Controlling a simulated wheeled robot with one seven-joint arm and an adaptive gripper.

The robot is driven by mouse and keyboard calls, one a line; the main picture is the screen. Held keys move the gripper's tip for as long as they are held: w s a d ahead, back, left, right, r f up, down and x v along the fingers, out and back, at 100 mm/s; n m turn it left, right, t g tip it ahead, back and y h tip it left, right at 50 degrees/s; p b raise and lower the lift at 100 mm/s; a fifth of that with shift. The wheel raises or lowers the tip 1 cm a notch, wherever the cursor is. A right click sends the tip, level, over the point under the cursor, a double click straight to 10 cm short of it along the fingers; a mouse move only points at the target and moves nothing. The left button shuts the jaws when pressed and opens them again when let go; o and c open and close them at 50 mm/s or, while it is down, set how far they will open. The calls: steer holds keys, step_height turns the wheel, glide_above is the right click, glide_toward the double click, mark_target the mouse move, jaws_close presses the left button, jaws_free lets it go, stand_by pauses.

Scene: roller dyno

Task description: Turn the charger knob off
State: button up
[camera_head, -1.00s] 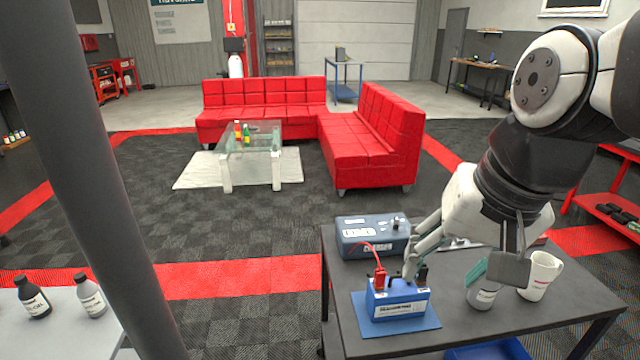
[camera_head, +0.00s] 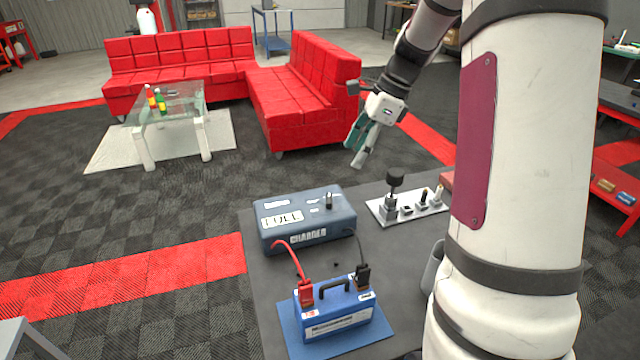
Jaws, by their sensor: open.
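The charger (camera_head: 307,232) is a grey-blue box on the dark table, with a "CHARGER" label and a panel that reads "FULL". Its small knob (camera_head: 329,201) stands up at the right of its top. A blue battery (camera_head: 338,318) sits in front, with a red clamp (camera_head: 304,292) at its left terminal and a black clamp (camera_head: 362,278) at its right one. My gripper (camera_head: 358,152) is open and empty, in the air above and beyond the charger, pointing down. It appears apart from the knob.
A metal plate with levers and switches (camera_head: 428,212) lies right of the charger. A blue mat (camera_head: 377,338) is under the battery. A cup (camera_head: 432,270) is mostly hidden by my arm, which covers the table's right side. Red sofas (camera_head: 318,95) stand beyond.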

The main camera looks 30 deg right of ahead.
mark_target(331, 198)
steer(key=b+x, duration=0.1)
steer(key=x, duration=1.2)
steer(key=shift+a+f, duration=0.1)
steer(key=shift+f, duration=0.25)
steer(key=shift+c, duration=0.3)
steer(key=c, duration=1.1)
